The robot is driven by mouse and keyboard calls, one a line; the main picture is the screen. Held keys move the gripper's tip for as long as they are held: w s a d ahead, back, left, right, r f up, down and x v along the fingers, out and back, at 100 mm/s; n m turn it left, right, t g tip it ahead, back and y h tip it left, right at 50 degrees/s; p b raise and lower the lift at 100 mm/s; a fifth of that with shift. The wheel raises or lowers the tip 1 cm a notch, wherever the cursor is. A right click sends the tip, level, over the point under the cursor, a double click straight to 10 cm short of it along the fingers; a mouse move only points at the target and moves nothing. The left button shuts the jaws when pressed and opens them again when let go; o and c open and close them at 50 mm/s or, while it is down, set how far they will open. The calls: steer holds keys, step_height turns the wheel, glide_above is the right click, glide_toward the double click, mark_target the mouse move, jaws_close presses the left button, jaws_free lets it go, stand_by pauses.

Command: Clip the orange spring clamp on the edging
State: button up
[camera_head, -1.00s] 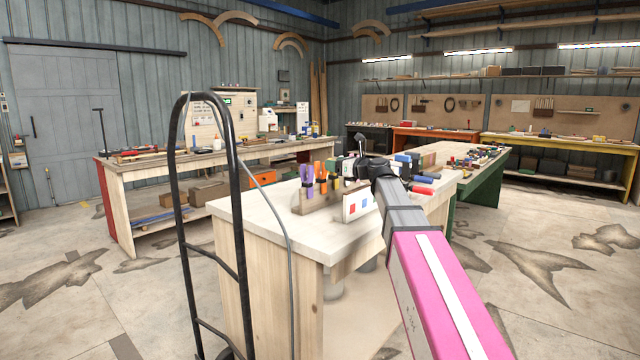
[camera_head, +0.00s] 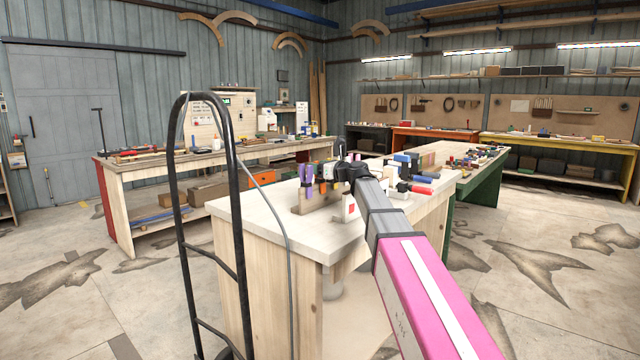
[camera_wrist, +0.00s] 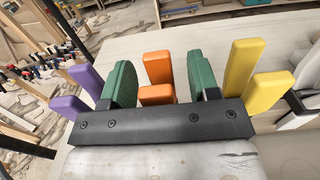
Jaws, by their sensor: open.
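The orange spring clamp (camera_wrist: 157,68) stands with its two handles between the green finger pads of my gripper (camera_wrist: 160,76) in the wrist view. My gripper is open, with a gap between each pad and the orange handles. The clamp's jaws are hidden behind the black gripper bar. In the head view my gripper (camera_head: 338,166) is over the bench and mostly covers the orange clamp. I cannot clearly make out the edging in either view.
A purple clamp (camera_wrist: 82,91) stands just left of my gripper and a yellow clamp (camera_wrist: 258,75) just right. A wooden rack (camera_head: 312,202) sits on the pale bench (camera_head: 262,215). A black hand-truck frame (camera_head: 240,215) stands in front. More clamps and tools lie at right.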

jaws_close()
